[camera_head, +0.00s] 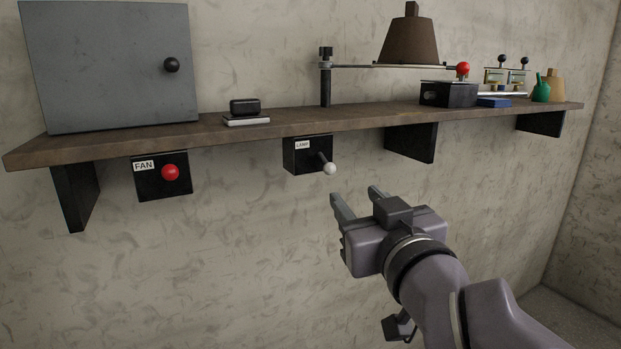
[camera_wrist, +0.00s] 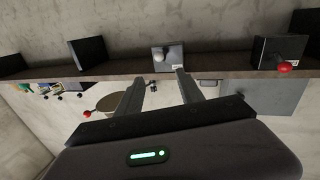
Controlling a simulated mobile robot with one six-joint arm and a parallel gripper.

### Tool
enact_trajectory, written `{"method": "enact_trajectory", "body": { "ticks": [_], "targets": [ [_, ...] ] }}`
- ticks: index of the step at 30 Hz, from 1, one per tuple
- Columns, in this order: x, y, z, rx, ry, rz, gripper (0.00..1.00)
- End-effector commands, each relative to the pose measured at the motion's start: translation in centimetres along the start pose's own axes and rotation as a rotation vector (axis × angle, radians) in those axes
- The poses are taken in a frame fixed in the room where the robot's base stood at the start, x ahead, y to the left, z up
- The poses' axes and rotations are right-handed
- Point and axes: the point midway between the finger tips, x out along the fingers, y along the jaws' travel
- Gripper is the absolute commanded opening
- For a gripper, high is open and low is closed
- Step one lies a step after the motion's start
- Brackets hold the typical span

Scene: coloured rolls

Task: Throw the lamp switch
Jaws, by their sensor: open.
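The lamp switch is a black box (camera_head: 306,155) labelled LAMP under the front edge of the shelf. Its lever ends in a white ball (camera_head: 330,169) that points outward and slightly down. In the wrist view the box (camera_wrist: 174,57) appears upside down, with the white ball (camera_wrist: 158,58) beyond the fingertips. My gripper (camera_head: 355,195) is open and empty, below and a little right of the ball, apart from it. Its fingers (camera_wrist: 160,78) also show in the wrist view. The lamp (camera_head: 408,42) with a brown shade stands on the shelf.
A FAN box with a red knob (camera_head: 170,172) hangs to the left. The wooden shelf (camera_head: 230,133) runs above, with dark brackets (camera_head: 411,142) below it. A grey cabinet (camera_head: 108,65) and a dark box with a red-knobbed lever (camera_head: 463,69) stand on it. The wall below is clear.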

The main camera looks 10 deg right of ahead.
Motion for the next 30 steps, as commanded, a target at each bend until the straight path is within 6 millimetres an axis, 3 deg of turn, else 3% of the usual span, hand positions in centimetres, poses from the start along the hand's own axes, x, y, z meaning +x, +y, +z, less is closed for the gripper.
{"method": "enact_trajectory", "body": {
  "ticks": [1, 9, 13, 18, 26, 30],
  "targets": [
    [1.5, -0.1, 0.9, 0.002, -0.003, -0.003, 0.45],
    [9.6, -0.1, 0.6, 0.001, -0.004, 0.0, 0.45],
    [12.3, 0.0, 0.3, 0.0, -0.002, 0.001, 0.45],
    [13.9, 0.0, 0.2, 0.001, -0.001, 0.002, 0.45],
    [14.1, 0.0, 0.2, 0.001, -0.001, 0.002, 0.45],
    [14.1, 0.0, 0.2, 0.001, -0.001, 0.002, 0.21]
  ]
}}
